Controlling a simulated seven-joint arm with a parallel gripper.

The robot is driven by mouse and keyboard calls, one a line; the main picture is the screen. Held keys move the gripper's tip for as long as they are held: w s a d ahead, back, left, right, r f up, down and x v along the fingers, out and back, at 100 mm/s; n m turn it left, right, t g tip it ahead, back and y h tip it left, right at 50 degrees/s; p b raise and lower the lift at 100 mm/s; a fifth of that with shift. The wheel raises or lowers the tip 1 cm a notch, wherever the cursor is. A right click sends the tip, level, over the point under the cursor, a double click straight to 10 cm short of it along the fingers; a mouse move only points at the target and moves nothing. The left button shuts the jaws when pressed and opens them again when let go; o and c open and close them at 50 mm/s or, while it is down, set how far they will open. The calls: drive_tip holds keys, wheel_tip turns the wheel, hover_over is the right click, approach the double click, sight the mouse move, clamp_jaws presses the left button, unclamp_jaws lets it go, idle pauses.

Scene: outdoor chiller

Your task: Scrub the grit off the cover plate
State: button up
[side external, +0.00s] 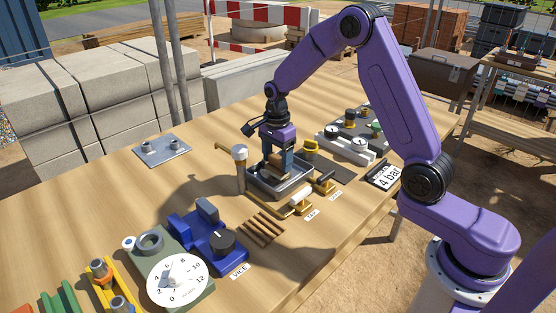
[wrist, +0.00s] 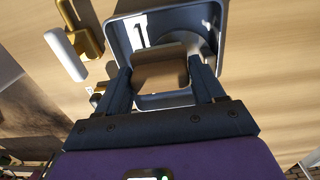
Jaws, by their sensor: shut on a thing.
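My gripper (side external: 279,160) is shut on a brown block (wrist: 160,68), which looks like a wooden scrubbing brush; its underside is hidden. The block is between my fingertips, over or inside a grey metal basin (side external: 262,188). The basin's rim also shows around the block in the wrist view (wrist: 112,38). I cannot tell whether the block touches the basin floor. A flat grey plate (side external: 150,155) with two short round bosses, likely the cover plate, lies at the table's back left, well away from my gripper. Grit on it is too small to make out.
A blue vice (side external: 210,235) and white dial (side external: 178,281) stand in front. Table around the plate is mostly clear.

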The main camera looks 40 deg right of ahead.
drive_tip(key=shift+w+d+r, duration=0.1)
drive_tip(key=shift+d+r, duration=0.05)
drive_tip(key=shift+r, duration=3.5)
drive_tip(key=s+n, duration=0.1)
drive_tip(key=n, duration=0.1)
drive_tip(key=s+n, duration=0.1)
drive_tip(key=n, duration=0.1)
drive_tip(key=s+n, duration=0.1)
drive_tip(key=shift+f+n, duration=0.4)
drive_tip(key=s+f+n, duration=0.1)
drive_tip(key=s+n, duration=0.5)
drive_tip(key=n, duration=0.6)
drive_tip(key=shift+s+f, duration=0.4)
